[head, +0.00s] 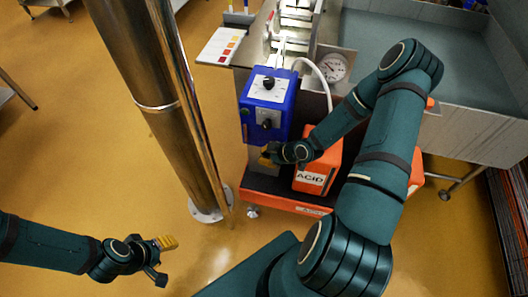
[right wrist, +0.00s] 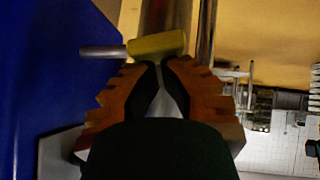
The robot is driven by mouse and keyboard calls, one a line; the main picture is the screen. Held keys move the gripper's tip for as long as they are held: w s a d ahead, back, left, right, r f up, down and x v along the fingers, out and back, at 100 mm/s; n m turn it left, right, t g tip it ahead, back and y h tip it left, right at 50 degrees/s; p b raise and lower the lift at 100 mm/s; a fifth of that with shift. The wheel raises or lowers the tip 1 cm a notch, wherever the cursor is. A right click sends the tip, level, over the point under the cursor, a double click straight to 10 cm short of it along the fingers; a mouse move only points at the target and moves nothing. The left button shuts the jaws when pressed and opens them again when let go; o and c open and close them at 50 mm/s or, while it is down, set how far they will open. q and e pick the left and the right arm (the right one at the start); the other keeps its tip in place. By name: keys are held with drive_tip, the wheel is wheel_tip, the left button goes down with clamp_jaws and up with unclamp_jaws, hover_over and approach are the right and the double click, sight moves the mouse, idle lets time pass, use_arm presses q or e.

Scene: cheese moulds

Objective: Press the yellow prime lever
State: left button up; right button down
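The yellow prime lever (right wrist: 158,45) is a short yellow grip on a grey rod that comes from the blue housing at the left of the right wrist view. My right gripper (right wrist: 162,64) has its orange-brown fingers brought together at the tips, just below the lever in that view. Whether the tips touch it I cannot tell. In the head view my right gripper (head: 266,158) is low beside the blue pump box (head: 268,100), and I cannot make out the lever there. My left gripper (head: 166,260) is open and empty above the floor.
Orange acid containers (head: 316,172) stand on an orange-edged cart under the pump box. A steel column (head: 150,95) rises to its left. A white hose (head: 322,78), a round gauge (head: 333,68) and a steel vat (head: 410,45) are behind.

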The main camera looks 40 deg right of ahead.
use_arm(q)
drive_tip(key=shift+w+f+b, duration=0.15)
drive_tip(key=shift+f+b, duration=0.5)
drive_tip(key=shift+f, duration=0.15)
use_arm(e)
drive_tip(key=shift+s+f, duration=0.1)
drive_tip(key=shift+f, duration=0.75)
